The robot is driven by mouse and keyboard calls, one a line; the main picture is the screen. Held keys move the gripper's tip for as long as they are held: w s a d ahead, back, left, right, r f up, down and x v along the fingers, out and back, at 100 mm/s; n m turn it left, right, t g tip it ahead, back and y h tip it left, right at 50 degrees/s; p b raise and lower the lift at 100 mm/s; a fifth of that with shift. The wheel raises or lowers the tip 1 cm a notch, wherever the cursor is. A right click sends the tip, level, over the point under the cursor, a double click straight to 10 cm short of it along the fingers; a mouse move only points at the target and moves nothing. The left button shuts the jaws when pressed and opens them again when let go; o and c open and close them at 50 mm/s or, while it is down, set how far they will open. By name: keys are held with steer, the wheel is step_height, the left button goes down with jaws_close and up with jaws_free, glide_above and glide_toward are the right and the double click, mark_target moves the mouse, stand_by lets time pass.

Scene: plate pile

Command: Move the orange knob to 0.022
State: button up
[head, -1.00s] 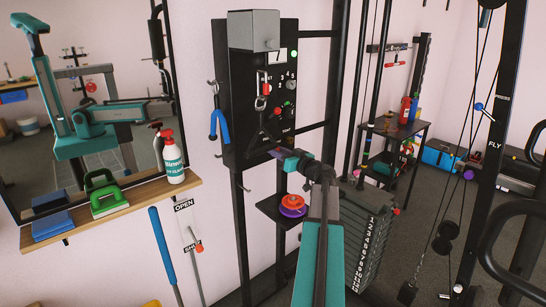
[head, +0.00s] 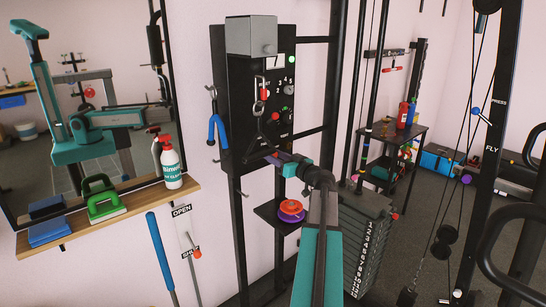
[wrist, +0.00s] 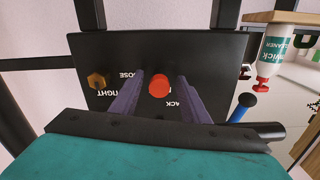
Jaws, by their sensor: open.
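In the wrist view an amber-orange hexagonal knob (wrist: 97,81) is on the black panel (wrist: 210,55), beside upside-down LOOSE and TIGHT lettering. A rounded red-orange knob (wrist: 159,85) shows between the two purple fingers of my gripper (wrist: 160,78). The fingers stand apart on either side of it; I cannot tell whether they touch it. In the head view my gripper (head: 274,158) is at the lower part of the black panel (head: 238,95) and hides part of it. Another orange-red knob (head: 197,253) sits on the slide plate marked OPEN and SHUT.
A hanging strap handle (head: 258,128) is just above my gripper. Blue-handled pliers (head: 216,131) hang at the panel's left. A small shelf (head: 268,214) with orange and purple discs (head: 291,209) is below. A spray bottle (head: 170,165) stands on the wooden shelf (head: 140,203).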

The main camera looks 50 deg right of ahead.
steer(key=s+a+b, duration=0.2)
steer(key=s, duration=1.1)
steer(key=shift+b, duration=0.4)
steer(key=w+a+f+g+y, duration=0.2)
steer(key=w+a+f+g, duration=0.15)
steer(key=a+f, duration=0.65)
steer(key=w+a+f+g+y, duration=0.25)
steer(key=w+a+f, duration=0.25)
steer(key=a+f, duration=0.45)
steer(key=w+a+f+g+y, duration=0.2)
steer(key=w+a+f, duration=0.45)
steer(key=f, duration=0.65)
steer(key=s+a+f+n+g+y, duration=0.1)
steer(key=s+a+f+g, duration=0.5)
steer(key=a+f, duration=0.6)
steer(key=s+a+f+g, duration=0.3)
steer(key=s+a+f, duration=0.5)
steer(key=a+f, duration=0.45)
steer(key=s+a+f+n+g+h, duration=0.1)
steer(key=s+a+f+g+h, duration=0.1)
steer(key=s, duration=0.7)
steer(key=s+a+f+n+g+h, duration=0.1)
steer(key=s+a+f+g+h, duration=0.2)
steer(key=s, duration=0.7)
step_height(320, 180, down, 3)
steer(key=a+g, duration=0.1)
steer(key=a, duration=0.1)
steer(key=shift+s+a+r, duration=0.15)
steer(key=shift+a, duration=0.25)
